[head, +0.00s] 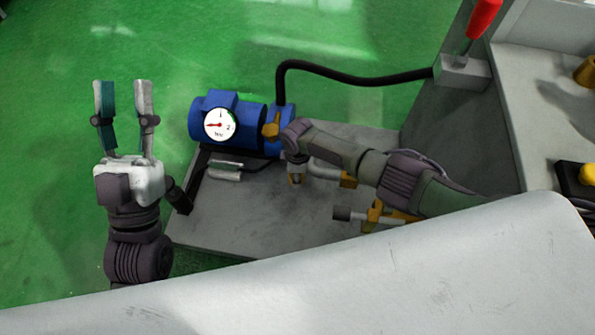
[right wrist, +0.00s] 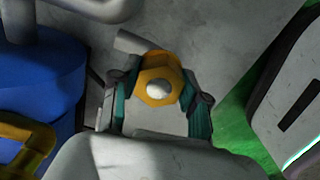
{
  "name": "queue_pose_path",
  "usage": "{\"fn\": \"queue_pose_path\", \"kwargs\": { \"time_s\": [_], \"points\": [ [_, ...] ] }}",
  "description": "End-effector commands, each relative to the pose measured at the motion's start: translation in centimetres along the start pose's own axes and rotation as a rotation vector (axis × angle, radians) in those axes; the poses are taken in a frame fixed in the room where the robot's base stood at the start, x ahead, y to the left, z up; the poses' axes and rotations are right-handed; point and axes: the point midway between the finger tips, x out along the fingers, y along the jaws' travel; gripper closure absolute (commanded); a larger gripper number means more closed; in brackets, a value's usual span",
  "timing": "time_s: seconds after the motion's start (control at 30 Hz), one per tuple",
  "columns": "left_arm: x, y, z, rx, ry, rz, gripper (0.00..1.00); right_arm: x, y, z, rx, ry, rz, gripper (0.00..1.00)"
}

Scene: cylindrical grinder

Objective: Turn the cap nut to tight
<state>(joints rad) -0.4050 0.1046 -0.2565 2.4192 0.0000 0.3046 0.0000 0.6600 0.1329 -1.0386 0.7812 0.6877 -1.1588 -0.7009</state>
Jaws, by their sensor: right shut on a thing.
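In the right wrist view the cap nut (right wrist: 147,94) is a yellow six-sided piece with a pale rounded centre. My right gripper (right wrist: 158,90) has its teal fingers on either side of it and is shut on it. In the head view my right arm reaches in from the right over the grey plate, and I cannot make out the nut or that gripper's fingers there. My left gripper (head: 124,105) is open and empty, fingers pointing up the picture, over the green floor left of the plate.
A blue pump (head: 237,122) with a round red-needled gauge (head: 219,124) stands on the grey plate (head: 235,225). A black hose (head: 350,77) runs from it to a grey block. Pipes with yellow fittings (head: 376,214) lie under my right arm. A large pale surface (head: 330,275) fills the front.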

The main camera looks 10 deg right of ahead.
Motion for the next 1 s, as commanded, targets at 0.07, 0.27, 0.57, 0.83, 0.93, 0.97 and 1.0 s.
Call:
{"fn": "queue_pose_path", "kwargs": {
  "time_s": [0.07, 0.27, 0.57, 0.83, 0.93, 0.97, 1.0],
  "points": [
    [0.1, -0.1, 0.7, 0.003, -0.052, -0.002, 0.60, -0.1, -0.1, 0.1, 0.040, -0.003, -0.003, 0.89],
    [-0.1, -0.3, 2.2, 0.006, -0.136, -0.005, 0.60, 0.0, -0.1, 0.1, 0.104, -0.003, -0.002, 0.89],
    [-0.2, -0.3, 2.8, 0.008, -0.170, -0.007, 0.60, 0.0, -0.1, 0.1, 0.131, -0.003, -0.001, 0.89],
    [-0.2, -0.3, 2.8, 0.008, -0.170, -0.007, 0.60, 0.0, -0.1, 0.1, 0.132, -0.003, -0.001, 0.53],
    [-0.2, -0.3, 2.8, 0.008, -0.170, -0.007, 0.60, 0.0, -0.1, 0.1, 0.131, -0.002, -0.001, 0.36],
    [-0.2, -0.3, 2.8, 0.008, -0.170, -0.007, 0.60, 0.0, -0.1, 0.1, 0.131, -0.002, -0.001, 0.31],
    [-0.2, -0.3, 2.8, 0.008, -0.170, -0.007, 0.60, 0.0, -0.1, 0.1, 0.130, -0.002, -0.001, 0.29]
  ]
}}
